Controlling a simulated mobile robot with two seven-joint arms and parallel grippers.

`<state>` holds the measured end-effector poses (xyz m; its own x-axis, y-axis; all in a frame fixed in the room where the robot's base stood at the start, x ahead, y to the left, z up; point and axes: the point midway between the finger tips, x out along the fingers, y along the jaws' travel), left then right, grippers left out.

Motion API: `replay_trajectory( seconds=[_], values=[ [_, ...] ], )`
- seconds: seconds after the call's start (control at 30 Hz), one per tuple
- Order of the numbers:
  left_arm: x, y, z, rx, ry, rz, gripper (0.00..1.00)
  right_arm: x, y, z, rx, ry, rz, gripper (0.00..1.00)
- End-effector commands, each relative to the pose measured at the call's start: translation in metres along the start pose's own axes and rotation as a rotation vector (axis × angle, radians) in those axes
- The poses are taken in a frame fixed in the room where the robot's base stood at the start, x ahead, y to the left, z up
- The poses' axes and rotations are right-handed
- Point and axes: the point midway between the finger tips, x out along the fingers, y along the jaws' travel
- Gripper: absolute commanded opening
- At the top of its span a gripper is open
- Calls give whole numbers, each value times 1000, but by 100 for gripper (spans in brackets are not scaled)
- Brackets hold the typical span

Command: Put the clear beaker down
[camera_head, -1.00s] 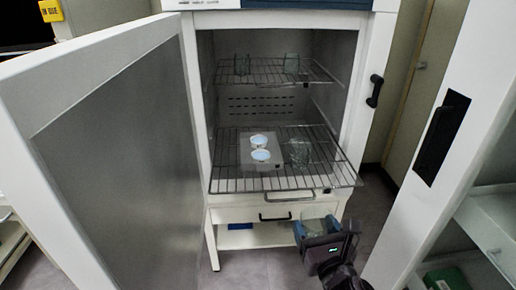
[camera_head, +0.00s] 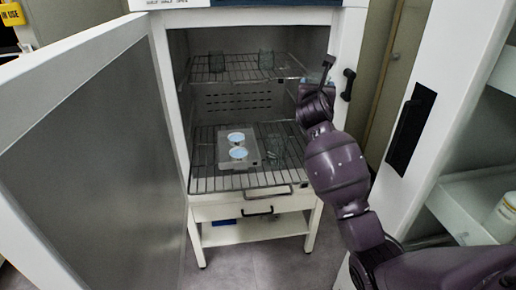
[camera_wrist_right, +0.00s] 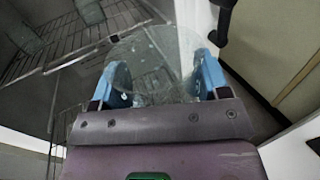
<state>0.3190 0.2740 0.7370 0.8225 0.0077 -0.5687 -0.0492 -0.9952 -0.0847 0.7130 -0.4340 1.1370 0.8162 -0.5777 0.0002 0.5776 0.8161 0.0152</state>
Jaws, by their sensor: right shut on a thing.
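My right gripper (camera_head: 316,92) is raised at the right side of the freeze dryer's opening, at about the height of the upper rack. In the wrist view its blue fingers (camera_wrist_right: 160,84) are shut on a clear beaker (camera_wrist_right: 152,62), seen through its glass. In the head view the held beaker is mostly hidden by the gripper. Two clear glass vessels (camera_head: 216,62) (camera_head: 266,60) stand on the upper wire rack (camera_head: 235,76). Another clear vessel (camera_head: 277,150) is on the pulled-out lower rack (camera_head: 230,183). My left gripper is out of view.
The freeze dryer's door (camera_head: 90,150) stands open at left. A white cabinet door (camera_head: 440,80) is close on the right. The upper rack's front middle looks clear.

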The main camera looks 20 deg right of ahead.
Motion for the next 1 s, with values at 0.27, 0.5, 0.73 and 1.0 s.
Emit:
replay_trajectory(
  seconds=[0.27,0.5,0.73,1.0],
  values=[
    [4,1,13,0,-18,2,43,7,-4,-32,-7,7,-15,44],
    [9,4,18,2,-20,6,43,6,-4,-86,-8,7,-13,44],
    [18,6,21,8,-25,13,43,6,-5,-128,-7,5,-14,44],
    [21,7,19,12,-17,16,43,6,-5,-145,-3,1,-13,44]
  ],
)
